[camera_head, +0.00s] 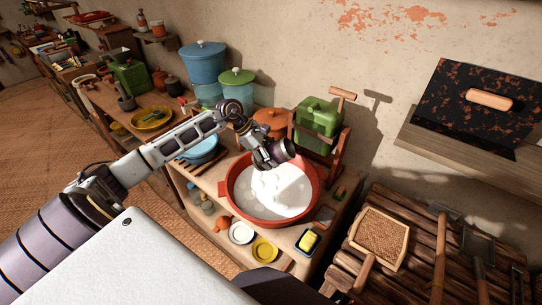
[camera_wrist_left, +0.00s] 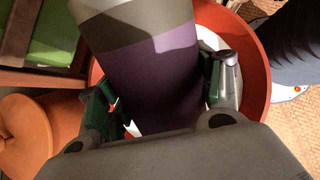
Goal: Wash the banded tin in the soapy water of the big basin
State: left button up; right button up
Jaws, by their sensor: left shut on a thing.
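The big basin (camera_head: 229,195) is round and red, with white foamy water (camera_head: 285,192) inside, and stands on the wooden counter. My left gripper (camera_head: 270,156) is over the far part of the basin. It is shut on the banded tin (camera_head: 287,149), a dark cylinder lying roughly sideways in the head view. In the left wrist view the tin (camera_wrist_left: 158,72) is purple with grey bands, between the two fingers of my gripper (camera_wrist_left: 160,100). The basin's red rim (camera_wrist_left: 258,65) shows behind it. Whether the tin touches the water is hidden. My right gripper is out of view.
A green canister (camera_head: 317,117) in a wooden frame and an orange pot (camera_head: 270,120) stand close behind the basin. In front are a white dish (camera_head: 241,233), a yellow dish (camera_head: 264,249) and yellow soap (camera_head: 308,241). A blue bowl (camera_head: 199,150) stands left.

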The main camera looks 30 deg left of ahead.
pick_arm(q)
jog(key=shift+f, duration=0.25)
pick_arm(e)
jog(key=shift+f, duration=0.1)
pick_arm(q)
jog(key=shift+f+b, duration=4.15)
jog(key=shift+f, duration=4.9)
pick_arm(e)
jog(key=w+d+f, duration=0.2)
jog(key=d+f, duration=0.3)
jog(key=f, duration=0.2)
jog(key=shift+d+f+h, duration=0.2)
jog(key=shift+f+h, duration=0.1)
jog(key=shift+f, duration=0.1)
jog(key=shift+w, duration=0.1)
pick_arm(q)
jog(key=shift+r, duration=0.2)
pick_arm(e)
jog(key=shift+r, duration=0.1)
